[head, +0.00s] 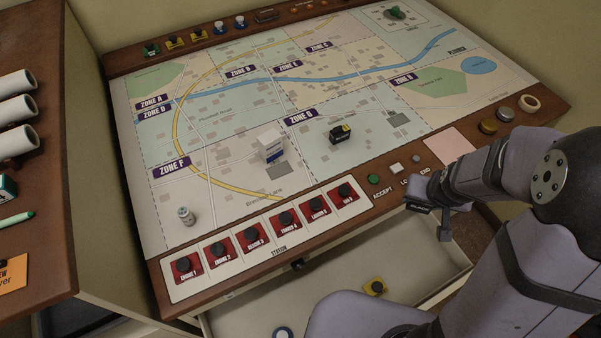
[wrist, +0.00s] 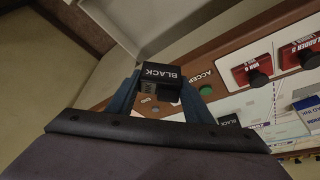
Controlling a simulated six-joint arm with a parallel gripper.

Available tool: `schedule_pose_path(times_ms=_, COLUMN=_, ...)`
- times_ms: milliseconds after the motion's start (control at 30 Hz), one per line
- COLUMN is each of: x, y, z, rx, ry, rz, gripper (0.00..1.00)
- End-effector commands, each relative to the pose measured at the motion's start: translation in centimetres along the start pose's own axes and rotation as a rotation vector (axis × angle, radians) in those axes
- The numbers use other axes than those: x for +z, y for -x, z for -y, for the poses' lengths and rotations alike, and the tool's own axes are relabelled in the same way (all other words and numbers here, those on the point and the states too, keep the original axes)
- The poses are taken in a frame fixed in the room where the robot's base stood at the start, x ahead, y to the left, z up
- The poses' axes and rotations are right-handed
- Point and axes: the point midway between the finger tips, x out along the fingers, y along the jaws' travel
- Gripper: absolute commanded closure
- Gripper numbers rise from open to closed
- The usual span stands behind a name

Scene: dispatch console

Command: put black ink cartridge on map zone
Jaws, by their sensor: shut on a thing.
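A black ink cartridge (wrist: 162,72) with white lettering BLACK is between the two fingers of my gripper (wrist: 158,92) in the wrist view. My gripper (head: 428,212) is shut on it, over the console's front edge near the open drawer in the head view. There the cartridge is small and dark, hard to tell from the fingers. The map (head: 235,195) is divided into labelled zones by dashed lines.
Several red-plated knobs (head: 285,222) and the green button (head: 373,179) line the front. The open drawer (head: 390,260) lies below. Much of the map is clear.

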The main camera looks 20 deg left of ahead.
Motion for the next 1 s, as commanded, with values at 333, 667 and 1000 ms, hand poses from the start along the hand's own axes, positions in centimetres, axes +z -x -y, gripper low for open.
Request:
schedule_pose_path(times_ms=333, x=-2.3, y=5.1, z=-0.1, rx=0.003, ry=0.001, rz=-0.008, gripper=0.76)
schedule_pose_path(times_ms=667, x=-4.3, y=10.0, z=-0.1, rx=0.003, ry=0.000, rz=-0.007, gripper=0.76)
schedule_pose_path(times_ms=1000, x=-8.1, y=9.2, z=5.7, rx=-0.043, ry=0.103, rz=0.003, gripper=0.76)
